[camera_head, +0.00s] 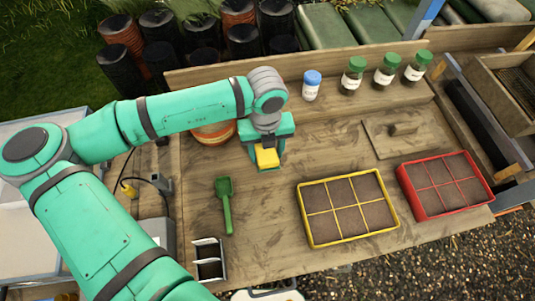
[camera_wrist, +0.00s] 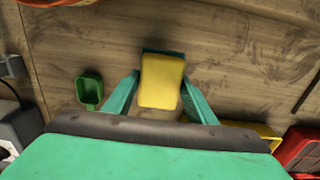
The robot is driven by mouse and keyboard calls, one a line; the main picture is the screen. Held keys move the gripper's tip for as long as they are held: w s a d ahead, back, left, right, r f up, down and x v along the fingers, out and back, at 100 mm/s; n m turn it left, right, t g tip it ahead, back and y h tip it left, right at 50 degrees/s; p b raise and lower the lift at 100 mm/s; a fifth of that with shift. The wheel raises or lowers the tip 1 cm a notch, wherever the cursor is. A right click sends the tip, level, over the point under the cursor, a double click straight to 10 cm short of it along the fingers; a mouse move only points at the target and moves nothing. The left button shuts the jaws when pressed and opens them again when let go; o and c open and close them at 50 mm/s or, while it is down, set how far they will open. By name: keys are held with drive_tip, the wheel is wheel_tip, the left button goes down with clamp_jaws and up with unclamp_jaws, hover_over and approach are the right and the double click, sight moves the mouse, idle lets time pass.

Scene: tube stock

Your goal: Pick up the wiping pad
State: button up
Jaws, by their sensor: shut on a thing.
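The wiping pad (camera_head: 267,158) is a small yellow block with a dark green edge, held at the end of my arm over the wooden table. My gripper (camera_head: 264,163) is shut on it. In the wrist view the pad (camera_wrist: 162,80) sits between the two teal fingers of my gripper (camera_wrist: 160,92), its broad yellow face toward the camera. The pad appears to be near the tabletop; I cannot tell whether it touches.
A green scoop (camera_head: 226,204) lies left of my gripper. A yellow divided tray (camera_head: 301,216) and a red one (camera_head: 408,190) stand to the right. A blue-capped jar (camera_head: 311,88) and green-capped jars (camera_head: 352,78) stand behind. An orange-rimmed bowl (camera_head: 212,138) is partly hidden by my arm.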

drive_tip(key=s+a+r, duration=0.8)
drive_tip(key=s+r, duration=0.1)
drive_tip(key=s, duration=0.1)
drive_tip(key=shift+s+a, duration=0.15)
drive_tip(key=shift+a, duration=0.2)
drive_tip(key=shift+o, duration=1)
drive_tip(key=shift+c, duration=0.5)
